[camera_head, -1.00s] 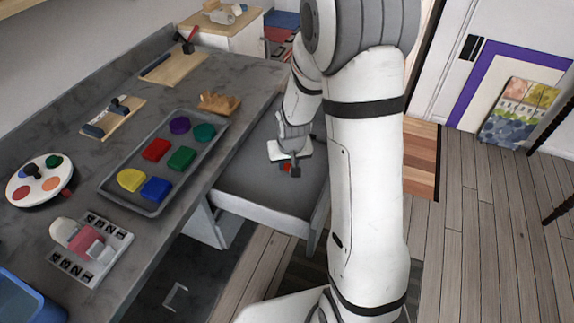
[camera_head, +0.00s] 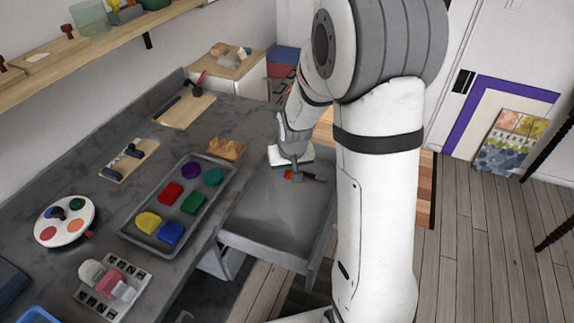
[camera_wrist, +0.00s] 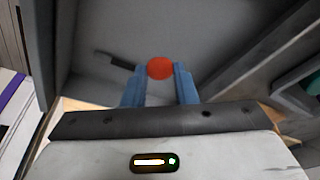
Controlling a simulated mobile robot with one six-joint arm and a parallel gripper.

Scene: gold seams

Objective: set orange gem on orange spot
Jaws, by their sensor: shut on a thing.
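My gripper (camera_head: 293,176) is low inside the open grey drawer. In the wrist view its blue fingers (camera_wrist: 160,80) are shut on a round red-orange gem (camera_wrist: 160,68). In the head view a small part of the gem (camera_head: 287,174) shows as a red-orange patch at the fingertips. A white round disc (camera_head: 62,237) lies at the left of the counter with several coloured spots. One orange spot (camera_head: 75,226) is on its right side, and a redder spot (camera_head: 47,235) is at its lower left. A dark knob stands near the disc's middle.
The drawer (camera_head: 265,212) has walls around my gripper; a dark handled tool (camera_wrist: 115,60) lies in it. On the counter are a grey tray (camera_head: 150,240) of coloured blocks, a wooden holder (camera_head: 226,149) and a stamp set (camera_head: 110,287). A shelf (camera_head: 110,38) hangs above.

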